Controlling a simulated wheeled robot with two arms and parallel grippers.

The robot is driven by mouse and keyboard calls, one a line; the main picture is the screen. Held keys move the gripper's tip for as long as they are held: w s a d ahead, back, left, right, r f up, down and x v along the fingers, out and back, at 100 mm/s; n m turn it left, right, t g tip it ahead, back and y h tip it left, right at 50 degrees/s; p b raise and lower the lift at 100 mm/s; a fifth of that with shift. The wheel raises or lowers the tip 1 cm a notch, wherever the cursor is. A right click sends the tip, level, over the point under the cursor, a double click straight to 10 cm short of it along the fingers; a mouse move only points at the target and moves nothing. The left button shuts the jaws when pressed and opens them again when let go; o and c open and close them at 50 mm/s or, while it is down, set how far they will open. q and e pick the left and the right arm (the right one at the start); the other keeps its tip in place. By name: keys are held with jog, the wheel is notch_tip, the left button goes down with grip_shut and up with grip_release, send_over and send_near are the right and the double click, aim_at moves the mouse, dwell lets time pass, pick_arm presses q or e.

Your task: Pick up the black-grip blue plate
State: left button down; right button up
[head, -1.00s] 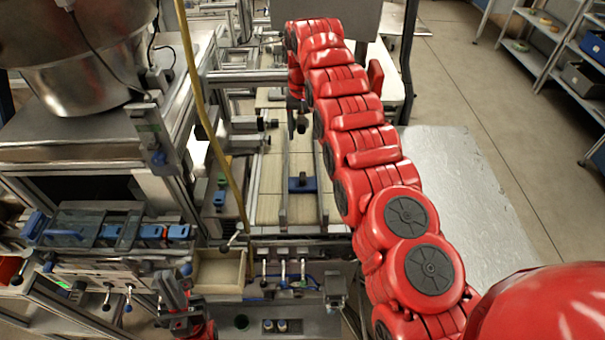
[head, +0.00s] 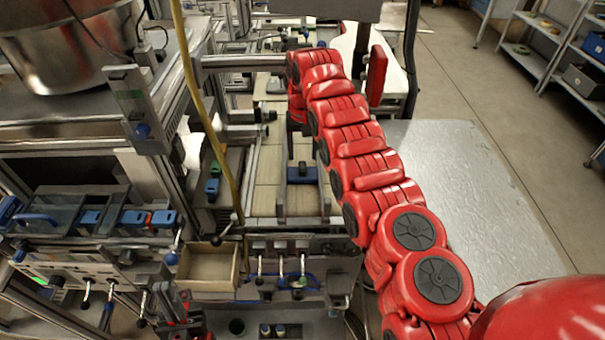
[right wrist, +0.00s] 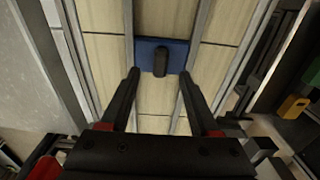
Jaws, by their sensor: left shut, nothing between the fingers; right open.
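The blue plate (head: 304,175) with a black grip lies on a pale tiled surface between two metal rails, near the middle of the head view. In the right wrist view the plate (right wrist: 178,49) lies just beyond my fingertips, its black grip (right wrist: 160,62) standing up in line with the gap between them. My right gripper (right wrist: 159,75) is open and empty, with one finger to each side of the grip's line; I see no contact. In the head view it hangs just behind the plate. My left gripper (head: 180,311) is shut and empty at the lower left.
Metal rails (right wrist: 203,45) run along both sides of the plate. A wooden bin (head: 208,268) and several levers stand in front. A yellow hose (head: 200,100) hangs left of the rails. A large metal bowl (head: 65,45) stands at upper left. Floor at right is open.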

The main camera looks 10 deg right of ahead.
aim_at(303, 165)
jog(key=shift+a+f+p, duration=0.1)
jog(key=shift+f+p, duration=0.5)
jog(key=shift+p, duration=0.05)
notch_tip(303, 165, down, 3)
jog(key=shift+s+p, duration=0.1)
jog(key=shift+p, duration=0.55)
jog(key=shift+f, duration=0.45)
grip_shut()
